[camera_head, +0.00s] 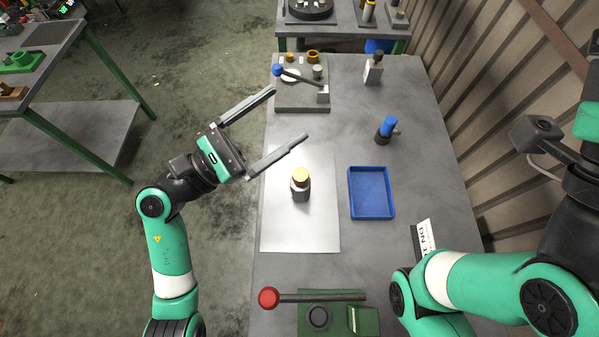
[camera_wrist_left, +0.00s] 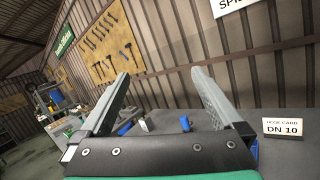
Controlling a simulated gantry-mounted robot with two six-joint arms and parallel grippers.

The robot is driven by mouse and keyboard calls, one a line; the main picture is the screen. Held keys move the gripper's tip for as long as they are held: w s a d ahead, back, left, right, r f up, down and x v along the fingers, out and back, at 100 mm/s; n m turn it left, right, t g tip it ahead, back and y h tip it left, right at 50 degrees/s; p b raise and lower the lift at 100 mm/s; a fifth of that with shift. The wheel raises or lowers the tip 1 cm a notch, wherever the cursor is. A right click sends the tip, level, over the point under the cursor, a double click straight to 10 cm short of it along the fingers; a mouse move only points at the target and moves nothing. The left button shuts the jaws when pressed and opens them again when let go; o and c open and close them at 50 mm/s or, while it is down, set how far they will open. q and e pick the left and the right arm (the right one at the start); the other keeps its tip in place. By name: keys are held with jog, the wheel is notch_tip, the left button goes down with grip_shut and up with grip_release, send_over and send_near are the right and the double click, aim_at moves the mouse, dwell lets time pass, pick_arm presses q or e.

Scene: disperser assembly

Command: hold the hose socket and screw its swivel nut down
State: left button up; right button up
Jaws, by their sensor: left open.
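A dark grey cylindrical piece with a brass-yellow top (camera_head: 300,183) stands upright on the pale mat (camera_head: 290,235). I cannot tell for sure whether it is the hose socket with its swivel nut. My left gripper (camera_head: 290,113) is open and empty, its two long fingers spread apart, above and left of that piece in the head view. In the left wrist view the open fingers (camera_wrist_left: 160,75) point toward the wall with nothing between them. My right arm shows at the right of the head view, but its fingers are out of view.
An empty blue tray (camera_head: 370,213) lies right of the mat. A blue-topped fitting (camera_head: 386,130) stands behind it. A grey fixture with a blue-knobbed lever (camera_head: 302,97) is at the back. A green device with a red-knobbed lever (camera_head: 338,318) is in front. A DN 10 card (camera_wrist_left: 283,128) stands right.

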pick_arm(q)
notch_tip(320, 180, down, 16)
jog(key=a+g+y, duration=0.1)
jog(key=g+y, duration=0.1)
jog(key=y, duration=0.2)
jog(key=n+y+b, duration=0.2)
jog(key=n, duration=0.2)
send_near(292, 194)
jog(key=shift+w+d+f+g, duration=0.2)
jog(key=shift+w+d+g, duration=0.2)
jog(key=shift+w+d, duration=0.4)
jog(key=shift+a+f, duration=0.15)
jog(key=shift+w, duration=0.1)
jog(key=b+x, duration=0.5)
jog(key=x, duration=0.3)
jog(key=shift+w+d+f, duration=0.1)
jog(key=shift+d+f, duration=0.05)
jog(key=shift+d, duration=0.05)
jog(key=shift+w+d+b, duration=0.4)
jog(key=shift+d+b, duration=0.05)
jog(key=shift+d, duration=0.1)
grip_shut()
